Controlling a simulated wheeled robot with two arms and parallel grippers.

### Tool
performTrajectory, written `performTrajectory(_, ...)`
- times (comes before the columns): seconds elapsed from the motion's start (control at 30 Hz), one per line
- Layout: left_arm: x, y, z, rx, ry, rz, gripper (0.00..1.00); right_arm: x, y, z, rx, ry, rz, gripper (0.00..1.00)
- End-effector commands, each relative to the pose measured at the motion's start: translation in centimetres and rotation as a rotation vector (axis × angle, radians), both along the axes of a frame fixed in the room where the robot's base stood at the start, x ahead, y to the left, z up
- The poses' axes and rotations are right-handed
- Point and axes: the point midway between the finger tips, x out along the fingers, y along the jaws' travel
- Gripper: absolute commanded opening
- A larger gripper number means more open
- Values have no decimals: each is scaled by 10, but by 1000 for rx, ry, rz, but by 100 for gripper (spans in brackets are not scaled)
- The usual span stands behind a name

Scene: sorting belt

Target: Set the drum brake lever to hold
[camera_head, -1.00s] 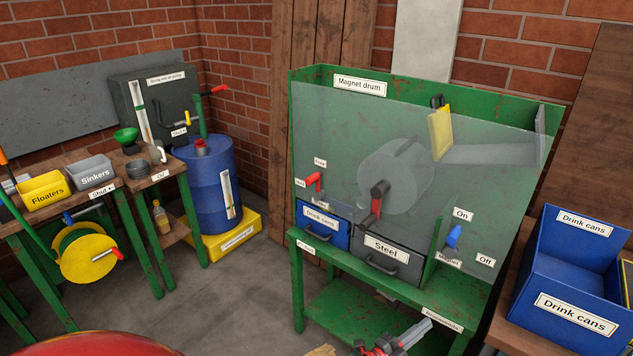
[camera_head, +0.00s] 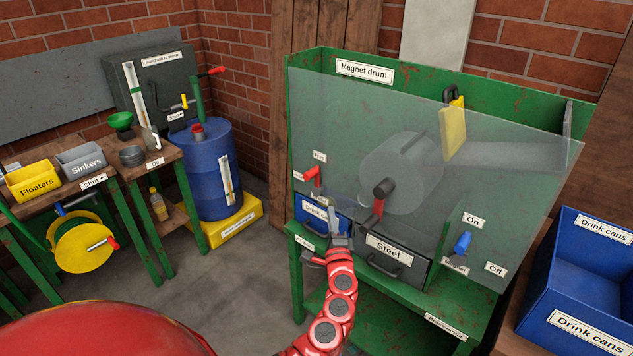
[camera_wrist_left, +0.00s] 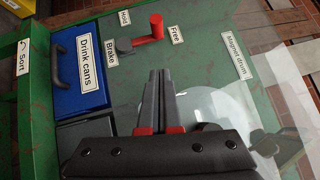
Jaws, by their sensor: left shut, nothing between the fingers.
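The drum brake lever (camera_head: 312,174) has a red handle and sits at the left of the green magnet drum stand (camera_head: 298,100). In the left wrist view the lever (camera_wrist_left: 156,27) shows a grey pivot by the "Brake" label, with its red handle between the "Hold" (camera_wrist_left: 124,17) and "Free" (camera_wrist_left: 175,35) labels, nearer "Free". My left gripper (camera_head: 338,228) is in front of the drawers, below and right of the lever, apart from it. Its fingers (camera_wrist_left: 161,74) are shut and empty. My right gripper is not in view.
A clear panel (camera_head: 500,190) covers the drum (camera_head: 400,170), with a red crank (camera_head: 380,197) in front. The blue drink cans drawer (camera_head: 318,214) and grey steel drawer (camera_head: 390,252) are close to my gripper. A blue magnet switch (camera_head: 462,243) is at right.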

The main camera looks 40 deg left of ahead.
Motion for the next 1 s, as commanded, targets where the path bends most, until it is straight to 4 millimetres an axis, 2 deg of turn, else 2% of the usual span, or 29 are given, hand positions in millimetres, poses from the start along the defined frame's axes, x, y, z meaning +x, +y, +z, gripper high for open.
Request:
performTrajectory(0.2,2,1,0,-1,0,-1,0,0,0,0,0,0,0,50)
performTrajectory(0.33,10,9,1,-2,0,2,0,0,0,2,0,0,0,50)
performTrajectory(0.57,39,33,8,-4,-1,3,0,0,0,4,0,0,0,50)
performTrajectory(0.8,70,58,11,-3,-3,-1,0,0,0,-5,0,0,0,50)
performTrajectory(1.0,78,85,18,-3,2,-2,0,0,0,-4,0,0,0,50)
